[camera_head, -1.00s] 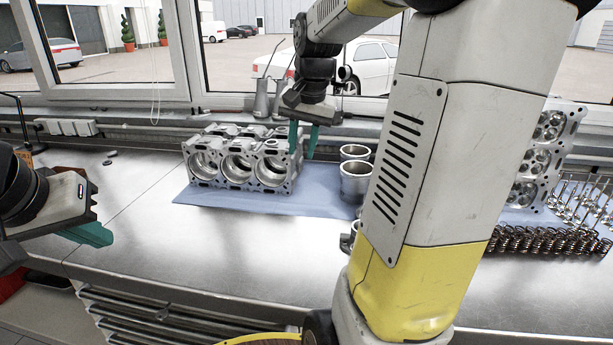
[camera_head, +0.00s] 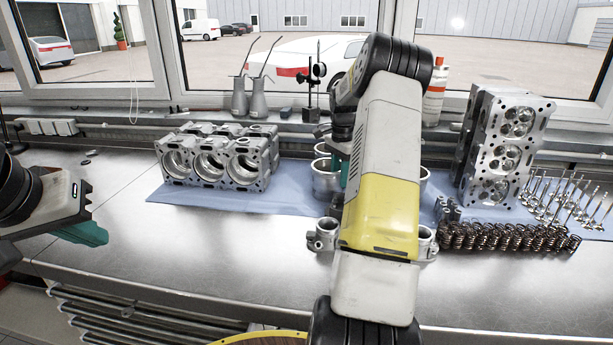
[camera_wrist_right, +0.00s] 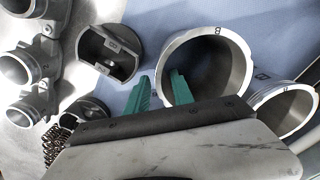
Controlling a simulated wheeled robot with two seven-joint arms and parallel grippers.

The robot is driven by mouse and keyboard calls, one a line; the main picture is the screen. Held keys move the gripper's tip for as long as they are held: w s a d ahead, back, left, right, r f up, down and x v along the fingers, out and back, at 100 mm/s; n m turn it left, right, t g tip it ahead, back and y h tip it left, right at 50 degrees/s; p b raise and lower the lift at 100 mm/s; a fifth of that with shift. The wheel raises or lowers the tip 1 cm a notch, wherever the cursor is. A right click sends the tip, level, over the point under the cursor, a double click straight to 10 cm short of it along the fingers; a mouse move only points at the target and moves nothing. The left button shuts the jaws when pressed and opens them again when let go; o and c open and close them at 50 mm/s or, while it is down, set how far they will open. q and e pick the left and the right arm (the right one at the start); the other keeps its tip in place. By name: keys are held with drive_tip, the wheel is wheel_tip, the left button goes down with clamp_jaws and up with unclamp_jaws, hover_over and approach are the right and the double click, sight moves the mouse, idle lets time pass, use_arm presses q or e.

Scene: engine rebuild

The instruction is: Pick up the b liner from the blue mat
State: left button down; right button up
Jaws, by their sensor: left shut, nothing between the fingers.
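The b liner (camera_wrist_right: 243,68) is a grey metal cylinder with a letter B on its rim, seen open end up in the right wrist view. My right gripper (camera_wrist_right: 159,92) is open there, its green fingers apart at the liner's left wall. One finger overlaps the bore and the other appears outside the wall; I cannot tell whether they touch it. In the head view my right arm mostly hides this gripper, with a bit of green finger beside a liner (camera_head: 325,182) on the blue mat (camera_head: 270,201). My left gripper (camera_head: 88,234) is shut and empty at the far left.
Another liner (camera_wrist_right: 285,112) stands close on the right in the wrist view. Pistons (camera_wrist_right: 108,55) lie on the left. The engine block (camera_head: 218,160) is left on the mat; the cylinder head (camera_head: 497,150), valves and springs (camera_head: 500,238) are right. The front left bench is clear.

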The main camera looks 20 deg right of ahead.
sight(337, 188)
wheel_tip(337, 188, down, 5)
drive_tip(key=shift+w+a+r, duration=0.1)
drive_tip(key=shift+a+r, duration=0.05)
clamp_jaws()
idle(1.4)
